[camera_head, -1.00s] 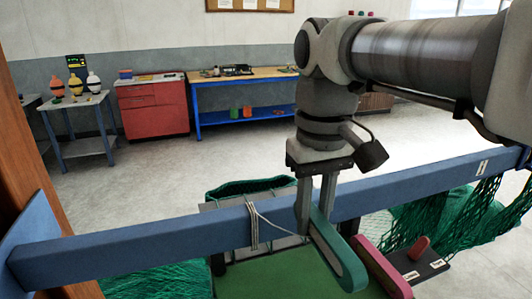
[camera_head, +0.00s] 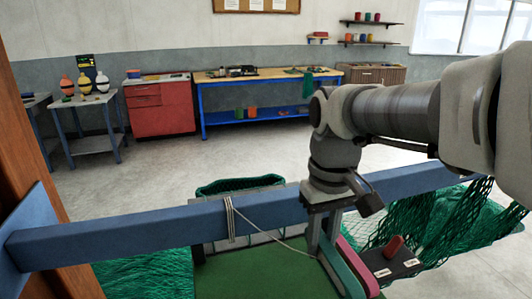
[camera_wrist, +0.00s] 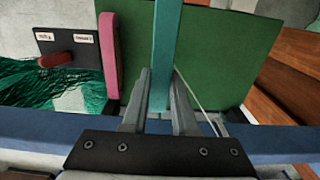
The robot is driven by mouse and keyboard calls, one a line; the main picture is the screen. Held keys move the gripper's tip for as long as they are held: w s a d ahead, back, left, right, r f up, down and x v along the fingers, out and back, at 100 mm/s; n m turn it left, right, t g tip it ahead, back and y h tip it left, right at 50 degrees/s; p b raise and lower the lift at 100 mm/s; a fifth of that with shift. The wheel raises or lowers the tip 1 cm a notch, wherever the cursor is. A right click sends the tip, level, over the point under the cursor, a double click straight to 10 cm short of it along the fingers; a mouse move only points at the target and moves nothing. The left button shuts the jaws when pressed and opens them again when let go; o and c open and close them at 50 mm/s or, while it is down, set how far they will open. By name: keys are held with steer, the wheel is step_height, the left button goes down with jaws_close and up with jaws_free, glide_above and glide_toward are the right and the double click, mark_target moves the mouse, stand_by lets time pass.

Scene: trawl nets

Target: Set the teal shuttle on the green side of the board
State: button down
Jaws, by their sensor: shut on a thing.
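The teal shuttle (camera_head: 350,280) is a long flat bar, held with its near end running out of the bottom of the head view. My gripper (camera_head: 322,244) is shut on its far end; the wrist view also shows the teal shuttle (camera_wrist: 167,50) between my fingers (camera_wrist: 160,103). The shuttle overlaps the green side of the board (camera_head: 245,277). Whether it touches the surface, I cannot tell. In the wrist view, green (camera_wrist: 220,50) shows on both sides of it. The pink shuttle (camera_wrist: 108,57) lies alongside, apart from it there.
A blue beam (camera_head: 130,235) crosses beside my gripper. A pale cord (camera_head: 265,233) runs from its wrapping toward my gripper. A dark panel (camera_head: 380,263) with a red handle (camera_head: 394,245) stands to the right. Green netting (camera_head: 440,220) hangs from the beam.

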glide_above(280, 272)
step_height(280, 272, down, 4)
steer(key=shift+f, duration=0.25)
steer(key=shift+a+f+b, duration=0.1)
steer(key=shift+f+b, duration=0.2)
steer(key=shift+f, duration=1.75)
steer(key=shift+f, duration=0.2)
steer(key=c, duration=0.7)
jaws_free()
steer(key=shift+r, duration=0.15)
